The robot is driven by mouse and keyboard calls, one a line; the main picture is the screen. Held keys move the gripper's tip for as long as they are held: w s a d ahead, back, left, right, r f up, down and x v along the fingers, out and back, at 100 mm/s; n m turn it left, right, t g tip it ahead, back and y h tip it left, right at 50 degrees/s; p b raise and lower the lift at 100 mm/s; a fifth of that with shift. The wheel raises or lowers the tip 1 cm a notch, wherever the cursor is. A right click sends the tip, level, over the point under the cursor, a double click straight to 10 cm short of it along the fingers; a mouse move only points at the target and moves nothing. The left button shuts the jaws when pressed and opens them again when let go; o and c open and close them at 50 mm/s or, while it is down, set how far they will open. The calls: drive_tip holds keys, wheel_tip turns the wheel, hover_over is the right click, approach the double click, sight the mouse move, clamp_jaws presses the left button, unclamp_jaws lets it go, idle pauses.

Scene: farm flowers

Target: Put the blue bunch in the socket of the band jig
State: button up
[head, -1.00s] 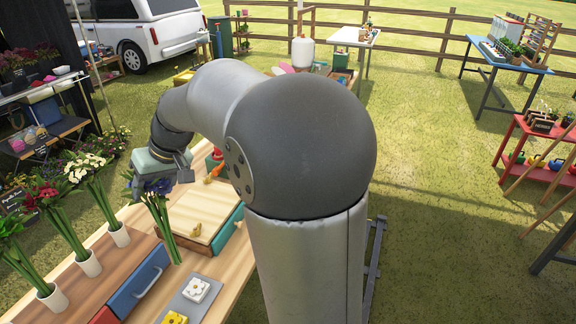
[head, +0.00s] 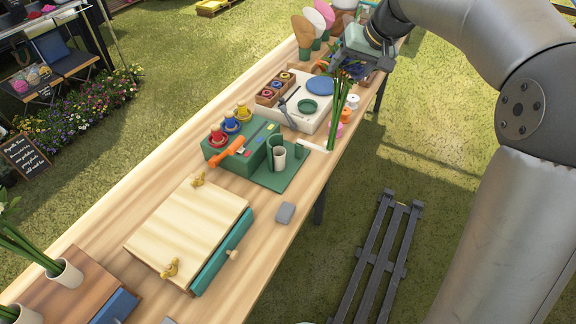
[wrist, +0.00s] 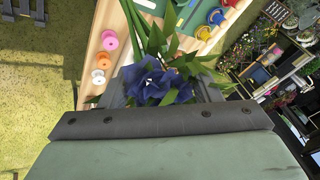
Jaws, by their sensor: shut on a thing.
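My gripper (head: 362,64) is shut on the blue bunch (head: 341,105), near the table's right edge in the head view. Dark blue flowers sit at the jaws, and long green stems hang below, slightly tilted. In the wrist view the blue flowers (wrist: 160,84) lie between my fingers, with stems running up the picture. What looks like the band jig (head: 292,180) is a green base with a green block; a pale cup-like socket (head: 279,158) stands on it. The bunch is to the right of and beyond this socket, apart from it.
Red, blue and yellow spools (head: 230,124) and an orange-handled tool (head: 227,151) sit on the green block. A white tray (head: 300,112) with a blue disc lies behind. A wooden board (head: 188,230) lies nearer. A grey block (head: 285,213) is at the table edge.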

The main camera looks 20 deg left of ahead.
drive_tip(key=s+a+n+b, duration=0.1)
drive_tip(key=a+n+b, duration=0.1)
drive_tip(key=a, duration=1.4)
wheel_tip(320, 180, down, 11)
drive_tip(key=p, duration=0.1)
drive_tip(key=shift+g, duration=0.4)
drive_tip(key=o, duration=1.3)
drive_tip(key=shift+s, duration=0.1)
drive_tip(key=b+v, duration=0.1)
drive_tip(key=v, duration=1.1)
drive_tip(key=shift+s+d, duration=0.1)
drive_tip(key=shift+d, duration=0.15)
